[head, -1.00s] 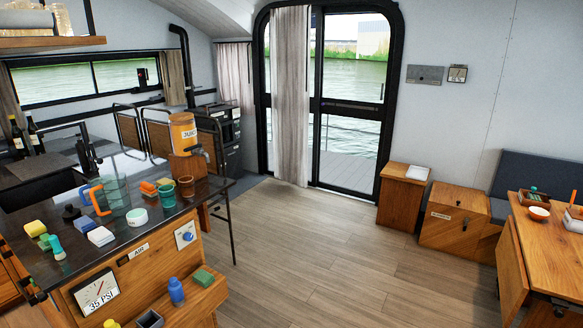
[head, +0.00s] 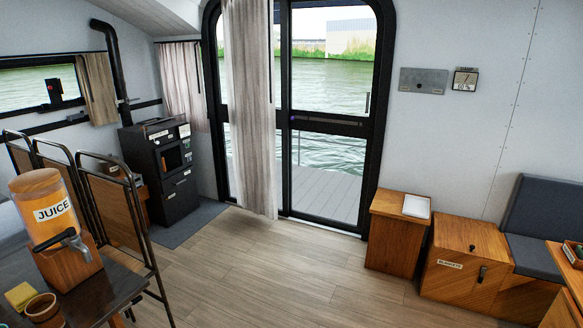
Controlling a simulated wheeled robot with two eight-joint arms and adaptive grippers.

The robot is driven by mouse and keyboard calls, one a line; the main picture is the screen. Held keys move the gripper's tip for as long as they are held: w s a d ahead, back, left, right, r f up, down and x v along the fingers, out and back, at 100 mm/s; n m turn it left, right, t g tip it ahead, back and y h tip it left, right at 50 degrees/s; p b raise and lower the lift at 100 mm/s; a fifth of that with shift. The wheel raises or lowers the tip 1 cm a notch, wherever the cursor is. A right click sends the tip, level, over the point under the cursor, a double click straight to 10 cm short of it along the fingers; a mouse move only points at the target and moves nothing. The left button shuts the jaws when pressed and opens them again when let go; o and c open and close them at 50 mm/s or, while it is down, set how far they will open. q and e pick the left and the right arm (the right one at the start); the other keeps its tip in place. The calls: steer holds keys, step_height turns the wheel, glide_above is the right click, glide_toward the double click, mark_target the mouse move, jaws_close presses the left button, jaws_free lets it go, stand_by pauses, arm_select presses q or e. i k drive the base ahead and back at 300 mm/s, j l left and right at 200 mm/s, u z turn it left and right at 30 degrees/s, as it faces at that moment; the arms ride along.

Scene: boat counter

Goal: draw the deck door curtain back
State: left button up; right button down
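The deck door curtain (head: 250,110) is a pale grey-beige cloth hanging in folds over the left part of the deck door (head: 325,120). It reaches from the top of the view almost to the floor. The door has a black frame and glass panes, and its right part is uncovered, with water and decking showing through. Neither of my grippers is in the head view.
A counter (head: 100,285) with a juice dispenser (head: 50,210) and folding panels (head: 110,205) stands at left. A black stove (head: 165,170) is left of the door. A wooden cabinet (head: 397,235) and a blankets box (head: 465,265) stand at right. The middle floor (head: 260,275) is clear.

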mark_target(259, 39)
steer(key=i, duration=2.6)
